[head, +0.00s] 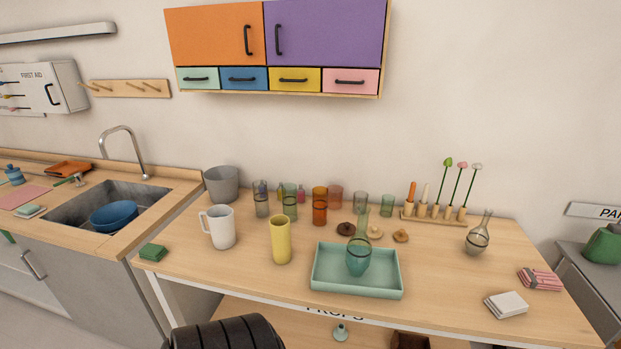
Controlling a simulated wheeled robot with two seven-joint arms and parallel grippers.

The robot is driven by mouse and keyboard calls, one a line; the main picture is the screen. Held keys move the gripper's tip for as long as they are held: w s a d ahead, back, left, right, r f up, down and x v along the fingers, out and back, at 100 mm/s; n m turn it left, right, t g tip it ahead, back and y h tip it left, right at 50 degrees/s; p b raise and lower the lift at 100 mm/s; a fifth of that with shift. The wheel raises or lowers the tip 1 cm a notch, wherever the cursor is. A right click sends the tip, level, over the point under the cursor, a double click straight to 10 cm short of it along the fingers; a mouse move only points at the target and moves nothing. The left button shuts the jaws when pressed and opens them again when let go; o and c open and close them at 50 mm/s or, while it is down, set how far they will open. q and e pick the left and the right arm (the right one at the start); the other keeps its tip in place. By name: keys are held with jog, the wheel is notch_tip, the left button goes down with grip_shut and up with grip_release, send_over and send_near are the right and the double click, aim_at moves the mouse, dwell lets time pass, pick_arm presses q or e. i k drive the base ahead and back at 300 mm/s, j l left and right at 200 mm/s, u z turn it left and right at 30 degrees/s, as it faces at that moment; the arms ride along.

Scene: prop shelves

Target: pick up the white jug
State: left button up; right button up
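The white jug (223,228) stands upright on the left part of the wooden table (450,262) in the head view. Its handle (204,222) points left. It stands apart from the yellow vase (281,240) to its right. Neither of my grippers is in view, so their state and distance from the jug do not show.
A grey bucket (221,184) stands behind the jug, and a green sponge (153,252) lies to its left front. Several glasses stand behind and right. A teal tray (357,289) holds a glass carafe (358,258). The tabletop just in front of the jug is clear.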

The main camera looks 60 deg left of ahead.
aim_at(217, 227)
jog(key=u, duration=0.45)
jog(key=j+u, duration=0.1)
jog(key=u, duration=1.25)
jog(key=j+u, duration=0.1)
jog(key=u, duration=0.35)
jog(key=i+u, duration=0.1)
jog(key=u, duration=0.35)
